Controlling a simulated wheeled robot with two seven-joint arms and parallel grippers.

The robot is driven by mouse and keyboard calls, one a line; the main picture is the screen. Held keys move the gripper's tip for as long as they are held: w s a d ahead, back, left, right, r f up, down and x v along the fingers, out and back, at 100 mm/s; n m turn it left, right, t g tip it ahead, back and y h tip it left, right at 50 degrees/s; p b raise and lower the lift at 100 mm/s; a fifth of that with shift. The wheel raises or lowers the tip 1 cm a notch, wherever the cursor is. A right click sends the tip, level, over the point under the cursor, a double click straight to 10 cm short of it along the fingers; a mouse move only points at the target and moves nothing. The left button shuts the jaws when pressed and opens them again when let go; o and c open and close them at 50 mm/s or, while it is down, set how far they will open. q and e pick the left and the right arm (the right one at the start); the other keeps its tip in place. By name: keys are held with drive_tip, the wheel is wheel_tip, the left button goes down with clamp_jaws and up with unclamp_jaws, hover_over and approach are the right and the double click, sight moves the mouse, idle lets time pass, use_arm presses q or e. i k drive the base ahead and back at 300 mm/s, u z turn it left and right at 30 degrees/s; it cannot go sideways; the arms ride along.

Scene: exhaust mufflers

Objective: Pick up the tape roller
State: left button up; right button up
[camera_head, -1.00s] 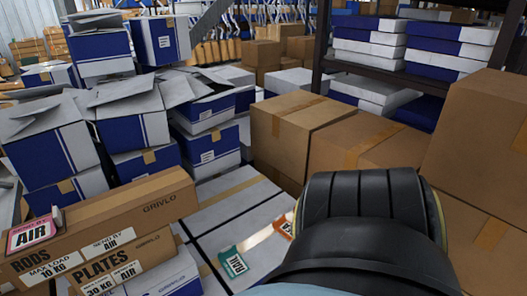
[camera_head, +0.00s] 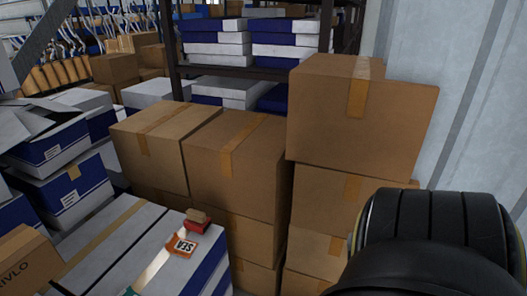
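A small red object with a tan-brown top (camera_head: 197,221) lies on the white and blue boxes, at their far end near the brown cartons. It looks like the tape roller, but it is too small to be sure. Neither of my grippers is in view. A black rounded part of my own arm fills the lower right corner.
The white and blue boxes (camera_head: 108,262) form a flat top at lower left. Brown cartons (camera_head: 236,150) stand stacked behind, with a taller stack (camera_head: 350,115) on the right beside a grey wall (camera_head: 440,60). Open blue-white boxes (camera_head: 50,140) stand at left.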

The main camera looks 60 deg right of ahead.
sight(197, 222)
drive_tip(key=z, duration=0.75)
drive_tip(key=k, duration=1.3)
drive_tip(key=z, duration=0.35)
drive_tip(key=i, duration=0.8)
drive_tip(key=z, duration=0.7)
drive_tip(key=i, duration=1)
drive_tip(key=u, duration=0.5)
